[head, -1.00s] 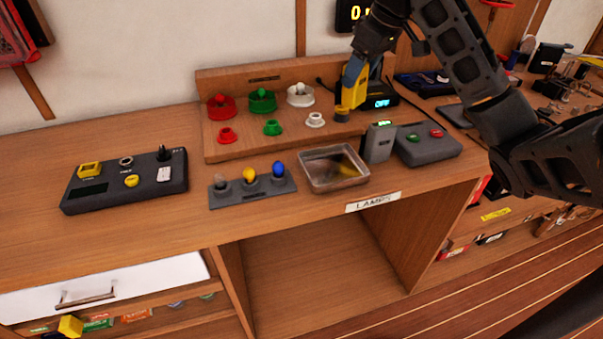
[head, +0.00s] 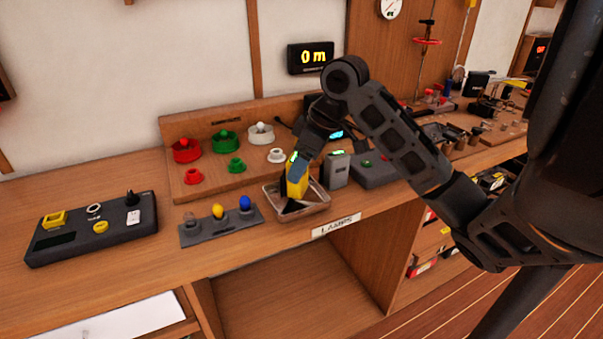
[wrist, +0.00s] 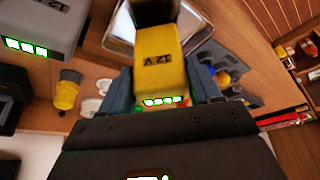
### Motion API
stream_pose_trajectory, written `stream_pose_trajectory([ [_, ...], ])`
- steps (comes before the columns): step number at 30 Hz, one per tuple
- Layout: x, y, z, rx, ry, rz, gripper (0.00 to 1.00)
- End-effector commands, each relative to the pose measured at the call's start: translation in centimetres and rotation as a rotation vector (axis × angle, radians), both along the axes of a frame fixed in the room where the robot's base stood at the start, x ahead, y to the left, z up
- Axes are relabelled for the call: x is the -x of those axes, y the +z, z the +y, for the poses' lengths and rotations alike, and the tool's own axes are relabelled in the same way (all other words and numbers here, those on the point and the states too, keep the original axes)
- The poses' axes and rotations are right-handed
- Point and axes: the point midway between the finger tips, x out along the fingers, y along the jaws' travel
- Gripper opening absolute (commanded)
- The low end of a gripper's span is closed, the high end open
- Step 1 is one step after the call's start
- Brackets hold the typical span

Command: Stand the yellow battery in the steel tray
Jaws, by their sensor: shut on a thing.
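The yellow battery (head: 297,184) is in my gripper (head: 294,178), which is shut on it. In the head view it is over the steel tray (head: 322,207), its lower end at or inside the rim. I cannot tell whether it touches the tray floor. In the wrist view the battery (wrist: 158,62) lies between the two fingers (wrist: 158,95), marked 12 V, with green lights lit at its near end. The steel tray (wrist: 112,35) shows behind it there, partly hidden by the battery.
A grey 12 V unit (head: 336,170) stands close to the tray's right side, with a grey button box (head: 378,172) beyond it. A lamp strip (head: 220,228) with several bulbs is at its left. A wooden stand (head: 225,178) with coloured lamp holders is behind. A control panel (head: 90,232) is far left.

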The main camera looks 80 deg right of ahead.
Motion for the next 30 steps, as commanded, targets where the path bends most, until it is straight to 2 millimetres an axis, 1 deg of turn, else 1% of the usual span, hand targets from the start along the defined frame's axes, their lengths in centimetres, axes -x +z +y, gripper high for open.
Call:
stream_pose_trajectory([
  [1,0.1,-0.9,0.0,-0.004,-0.004,0.0,0.2],
  [3,0.1,-1.7,0.0,-0.004,-0.004,0.001,0.2],
  [6,0.0,-2.3,0.0,0.0,-0.002,-0.001,0.2],
  [14,0.0,-2.4,0.0,0.001,-0.001,-0.001,0.2],
  [18,0.0,-2.8,0.0,0.001,-0.001,-0.001,0.2],
  [19,0.0,-2.7,0.0,0.0,-0.001,0.0,0.66],
  [26,0.0,-2.7,0.0,0.0,-0.001,0.0,0.88],
  [30,0.0,-2.7,0.0,0.0,-0.001,0.0,0.88],
])
